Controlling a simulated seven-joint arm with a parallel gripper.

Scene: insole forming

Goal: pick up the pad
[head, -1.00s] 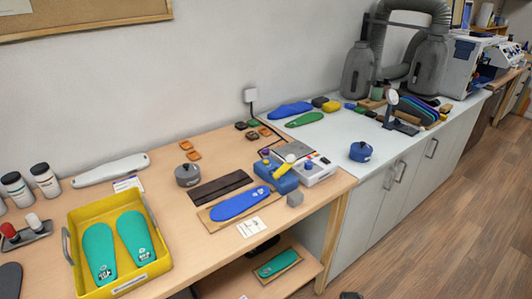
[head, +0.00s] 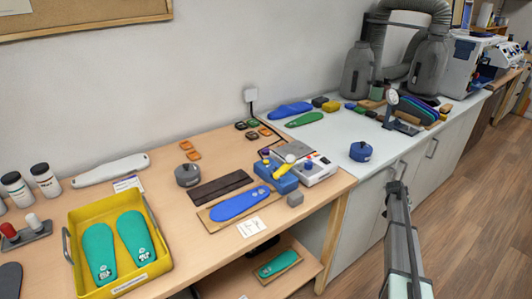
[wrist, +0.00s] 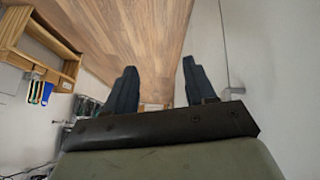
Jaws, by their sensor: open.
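The frames do not show for certain which thing is the pad. Small orange pad-like pieces (head: 190,150) lie on the wooden table near the wall, and more lie further right (head: 266,132) beside dark ones (head: 246,124). A small grey block (head: 295,199) sits near the table's right front edge. My gripper (head: 397,187) is at the right, in front of the white cabinets, well apart from all of these. In the wrist view my gripper (wrist: 158,72) is open, with nothing between its two dark fingers and the floor beyond.
A yellow tray (head: 75,222) with two green insoles stands at the left. A blue insole (head: 239,204) lies on a board near a blue device (head: 279,177). A blue round pot (head: 361,151) stands on the white counter (head: 335,133). Floor (head: 470,210) is clear at right.

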